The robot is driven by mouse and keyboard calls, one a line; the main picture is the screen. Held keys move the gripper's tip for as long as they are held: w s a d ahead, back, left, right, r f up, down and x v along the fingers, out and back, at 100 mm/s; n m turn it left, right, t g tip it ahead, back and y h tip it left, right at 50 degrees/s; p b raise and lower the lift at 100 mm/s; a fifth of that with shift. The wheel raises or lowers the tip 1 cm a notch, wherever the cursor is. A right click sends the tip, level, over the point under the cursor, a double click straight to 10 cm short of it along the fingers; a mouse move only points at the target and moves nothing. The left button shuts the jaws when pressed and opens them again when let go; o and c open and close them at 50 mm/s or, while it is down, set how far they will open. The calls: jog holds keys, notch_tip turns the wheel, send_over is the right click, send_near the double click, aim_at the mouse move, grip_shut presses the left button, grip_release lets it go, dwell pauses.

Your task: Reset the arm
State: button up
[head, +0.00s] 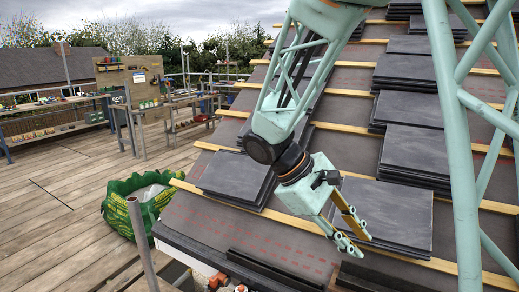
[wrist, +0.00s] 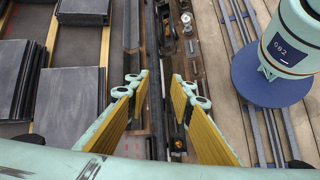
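My gripper (head: 353,236) hangs over the lower part of the roof in the head view, with its fingers pointing down and to the right. In the wrist view my gripper (wrist: 161,88) shows two yellow-padded fingers spread apart with nothing between them. It is open and empty. Below the fingers in the wrist view run a dark rail and a narrow strip with small metal parts. A stack of dark slates (head: 384,209) lies on the roof behind the gripper in the head view.
Wooden battens (head: 357,93) cross the dark roof underlay. More slate stacks lie up the roof, and another slate stack (head: 235,177) lies left of my arm. A green bag (head: 124,209) stands on the plank deck (head: 60,190). Workbenches (head: 52,104) stand at the back left.

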jog(key=s+r+m+t+y, duration=0.1)
jog(key=s+r+m+y, duration=0.1)
jog(key=s, duration=0.7)
jog(key=s+a+r+m+t+y, duration=0.1)
jog(key=s+r+m+t+y, duration=0.1)
jog(key=s+r, duration=0.3)
jog(key=s+a+r+m+t+y, duration=0.1)
jog(key=s+r+m+y, duration=0.3)
jog(key=s, duration=0.9)
jog(key=shift+a+r+t, duration=0.2)
jog(key=shift+a+t, duration=0.05)
jog(key=shift+t, duration=0.25)
jog(key=shift+d, duration=0.1)
dwell(0.7)
